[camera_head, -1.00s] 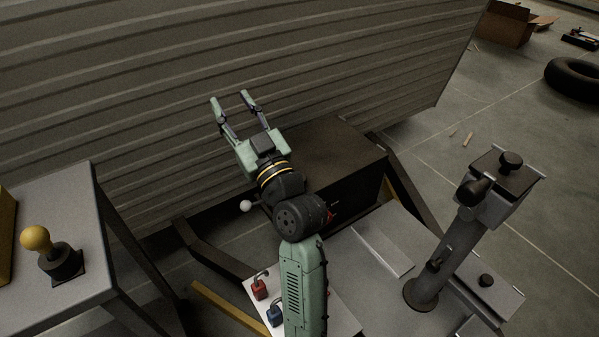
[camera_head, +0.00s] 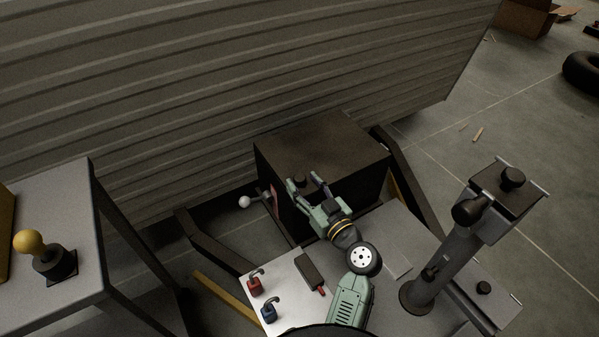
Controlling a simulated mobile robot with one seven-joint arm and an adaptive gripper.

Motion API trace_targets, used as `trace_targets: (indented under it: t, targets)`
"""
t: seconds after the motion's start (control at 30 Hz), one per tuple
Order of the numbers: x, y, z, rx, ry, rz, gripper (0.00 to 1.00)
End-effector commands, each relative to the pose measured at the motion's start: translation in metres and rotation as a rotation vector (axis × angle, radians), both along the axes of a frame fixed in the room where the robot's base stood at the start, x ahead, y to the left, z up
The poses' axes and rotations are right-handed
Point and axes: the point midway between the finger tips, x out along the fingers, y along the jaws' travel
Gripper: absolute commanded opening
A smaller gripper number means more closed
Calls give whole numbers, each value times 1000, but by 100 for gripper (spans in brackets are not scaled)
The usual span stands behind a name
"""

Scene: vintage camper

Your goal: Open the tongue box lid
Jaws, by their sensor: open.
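The tongue box (camera_head: 345,195) is a dark brown box standing against the ribbed camper wall. Its flat lid (camera_head: 325,148) looks closed. My gripper (camera_head: 303,181) is open, its two fingers pointing toward the box at the lid's near edge. The fingers overlap the upper front of the box in the picture. I cannot tell whether they touch it. Nothing shows between the fingers. A small dark shape at the near lid edge, by the fingertips, is too unclear to name.
A white ball knob (camera_head: 245,202) sits left of the box. A red padlock (camera_head: 255,283), a blue padlock (camera_head: 269,311) and a dark block (camera_head: 310,269) lie on the light plate. The jack post (camera_head: 440,262) stands at right. A table (camera_head: 70,225) is at left.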

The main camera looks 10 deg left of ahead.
Motion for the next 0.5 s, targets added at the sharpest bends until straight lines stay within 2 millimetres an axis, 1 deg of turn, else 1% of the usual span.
trace_targets:
  t: [0.03, 0.1, 0.2, 0.5]
  targets:
    - [6, 6, 3, 0, 0, 1, 48]
    - [12, 12, 2, 0, 1, 1, 48]
    - [18, 17, 1, 0, 0, 0, 48]
    - [21, 21, 0, 0, 0, -1, 48]
